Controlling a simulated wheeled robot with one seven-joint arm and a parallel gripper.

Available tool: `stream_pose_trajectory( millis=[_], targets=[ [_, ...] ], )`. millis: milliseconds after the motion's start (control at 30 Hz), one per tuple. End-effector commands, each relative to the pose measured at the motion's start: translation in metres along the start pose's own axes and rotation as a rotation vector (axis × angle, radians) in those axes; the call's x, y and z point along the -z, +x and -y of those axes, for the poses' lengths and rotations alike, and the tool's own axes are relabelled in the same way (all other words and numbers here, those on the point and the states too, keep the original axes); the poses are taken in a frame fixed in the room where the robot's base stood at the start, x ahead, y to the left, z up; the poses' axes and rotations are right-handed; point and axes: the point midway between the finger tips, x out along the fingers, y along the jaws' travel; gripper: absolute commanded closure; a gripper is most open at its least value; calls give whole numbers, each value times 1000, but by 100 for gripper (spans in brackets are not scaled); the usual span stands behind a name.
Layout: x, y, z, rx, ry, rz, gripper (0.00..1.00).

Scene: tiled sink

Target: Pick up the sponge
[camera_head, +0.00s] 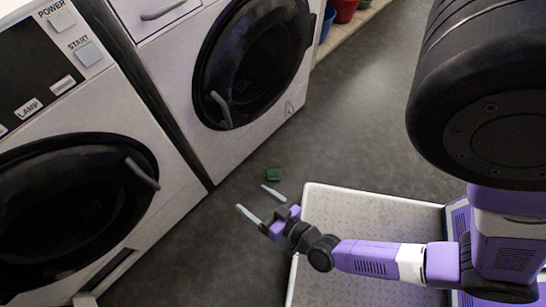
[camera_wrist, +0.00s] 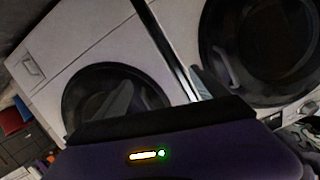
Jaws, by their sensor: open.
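A small green block, which looks like the sponge (camera_head: 274,174), lies on the dark floor in the head view, in front of the washing machines. My gripper (camera_head: 260,203) is open and empty, with its two pale fingers spread apart. In the head view it appears just below and left of the sponge, apart from it; its height above the floor is hard to tell. In the wrist view, the fingers of my gripper (camera_wrist: 163,92) point toward the washing machines. I cannot see the sponge in the wrist view.
A washing machine (camera_head: 120,110) stands at left and another (camera_head: 185,105) at upper middle, with dark round doors and protruding handles. A pale patterned surface with a raised rim (camera_head: 370,196) lies under my arm. Coloured pots (camera_head: 344,10) stand at the top. Floor right of the sponge is clear.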

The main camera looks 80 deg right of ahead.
Motion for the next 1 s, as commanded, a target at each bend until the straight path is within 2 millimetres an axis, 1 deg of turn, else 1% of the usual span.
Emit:
stream_pose_trajectory(
  millis=[33, 67, 100, 167, 200, 267, 300, 367, 400, 467, 500, 600, 700, 800, 1000],
  targets=[
    [-43, 23, -20, -47, 15, -6, 18],
    [-58, 32, -29, -76, 22, -8, 18],
    [-78, 44, -41, -114, 32, -11, 18],
    [-107, 62, -60, -174, 42, -15, 18],
    [-126, 74, -74, -215, 46, -17, 18],
    [-153, 90, -94, -279, 51, -18, 18],
    [-170, 101, -109, -322, 51, -20, 18],
    [-195, 115, -131, -389, 48, -20, 18],
    [-210, 125, -146, -435, 46, -21, 18],
    [-231, 138, -170, -504, 38, -20, 18],
    [-243, 145, -185, -549, 30, -20, 18],
    [-267, 158, -219, -653, 12, -18, 18],
    [-281, 165, -246, -736, -8, -14, 18],
    [-288, 168, -263, -791, -22, -11, 18],
    [-292, 173, -281, -834, -33, -8, 18]
  ],
)
